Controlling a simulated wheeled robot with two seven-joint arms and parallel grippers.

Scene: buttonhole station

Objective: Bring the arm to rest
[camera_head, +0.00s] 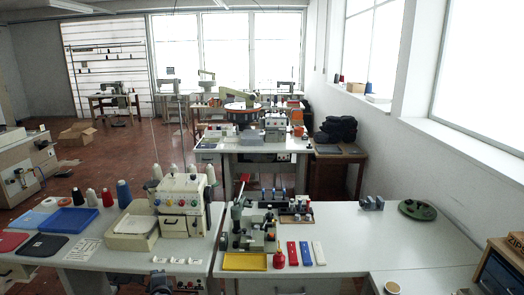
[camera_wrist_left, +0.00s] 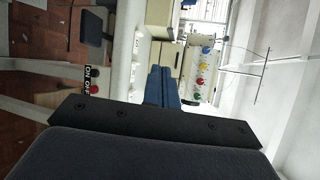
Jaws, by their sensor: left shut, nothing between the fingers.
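Most of the left arm is out of the head view. My right gripper cannot be made out.
The left table carries the cream sewing machine (camera_head: 184,207), thread cones (camera_head: 124,193) and a blue tray (camera_head: 68,221). The middle table holds a buttonhole fixture (camera_head: 245,235), a yellow tray (camera_head: 245,262) and coloured strips (camera_head: 305,253). The white tabletop (camera_head: 360,240) right of the strips is largely clear.

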